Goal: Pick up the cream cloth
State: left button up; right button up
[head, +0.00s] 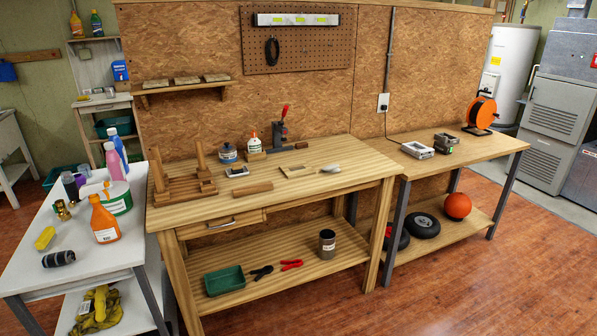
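I cannot make out a cream cloth for certain. A small pale lump (331,168) lies on the top of the wooden workbench (340,190), toward its right side; it is too small to tell whether it is cloth. A crumpled yellow item (98,310) that looks like cloth lies on the lower shelf of the white table at the left. Neither of my grippers is in view.
The white table (35,285) holds an orange bottle (104,222) and other bottles. A second bench (485,148) stands right. The floor in front is clear.

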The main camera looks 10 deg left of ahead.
aim_at(331, 168)
jog(key=i+l+u, duration=0.15)
jog(key=u, duration=0.65)
jog(key=i+l+u, duration=0.15)
jog(key=l, duration=0.15)
jog(key=i+l+u, duration=0.15)
jog(key=l, duration=0.15)
jog(key=i+l+u, duration=0.15)
jog(key=l, duration=0.15)
jog(key=i+l+u, duration=0.1)
jog(key=l, duration=0.35)
jog(key=l+u, duration=0.1)
jog(key=l, duration=0.35)
jog(key=i, duration=0.05)
